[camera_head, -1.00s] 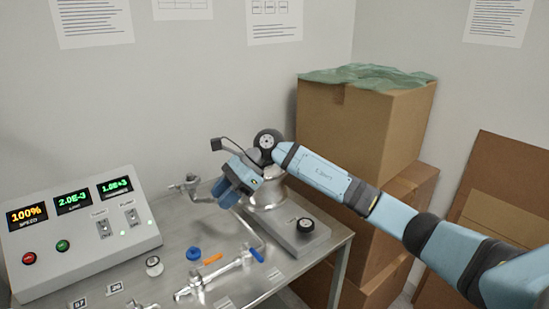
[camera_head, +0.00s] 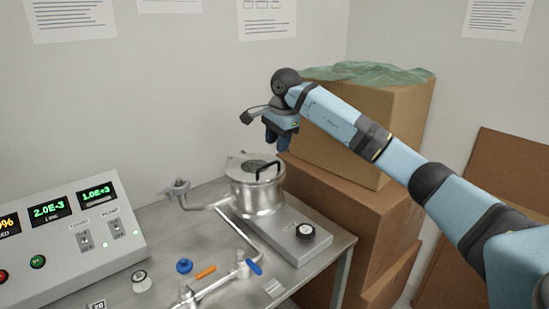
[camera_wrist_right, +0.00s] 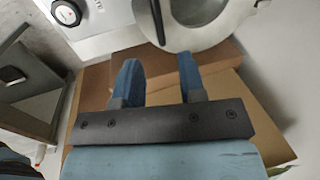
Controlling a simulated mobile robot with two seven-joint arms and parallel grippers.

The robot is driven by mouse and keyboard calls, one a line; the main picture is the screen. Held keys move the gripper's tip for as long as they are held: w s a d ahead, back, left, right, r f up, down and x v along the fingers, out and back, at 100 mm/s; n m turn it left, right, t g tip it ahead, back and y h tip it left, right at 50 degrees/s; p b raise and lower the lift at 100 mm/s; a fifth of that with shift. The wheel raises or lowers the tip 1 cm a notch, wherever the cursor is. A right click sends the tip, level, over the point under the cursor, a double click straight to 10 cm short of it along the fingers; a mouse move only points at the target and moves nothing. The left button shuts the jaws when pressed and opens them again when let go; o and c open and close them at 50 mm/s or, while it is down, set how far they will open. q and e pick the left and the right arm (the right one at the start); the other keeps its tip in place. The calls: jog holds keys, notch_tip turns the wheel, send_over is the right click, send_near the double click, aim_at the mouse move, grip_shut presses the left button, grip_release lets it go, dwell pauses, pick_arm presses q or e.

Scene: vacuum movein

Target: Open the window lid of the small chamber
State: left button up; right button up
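The small chamber (camera_head: 257,196) is a round silver metal pot on a grey metal base on the bench. Its window lid (camera_head: 241,163) lies flat on top, with a dark round window and a black bar handle (camera_head: 270,167). The lid (camera_wrist_right: 222,38) also shows at the top of the right wrist view, partly cut off, with the handle (camera_wrist_right: 157,22) on its left part. My right gripper (camera_head: 278,142) hangs above the lid, slightly to its right, and is apart from it. In the right wrist view its blue fingers (camera_wrist_right: 160,80) are spread with nothing between them. My left gripper is out of view.
A control box (camera_head: 75,240) with lit displays stands at the left of the bench. Thin pipes with orange and blue valve handles (camera_head: 254,267) lie in front of the chamber. Stacked cardboard boxes (camera_head: 350,120) stand behind, at right.

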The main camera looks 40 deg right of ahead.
aim_at(274, 162)
jog(key=f, duration=0.2)
jog(key=w+f, duration=0.1)
jog(key=f, duration=0.2)
jog(key=shift+w+f, duration=0.1)
jog(key=shift+f, duration=0.25)
grip_shut()
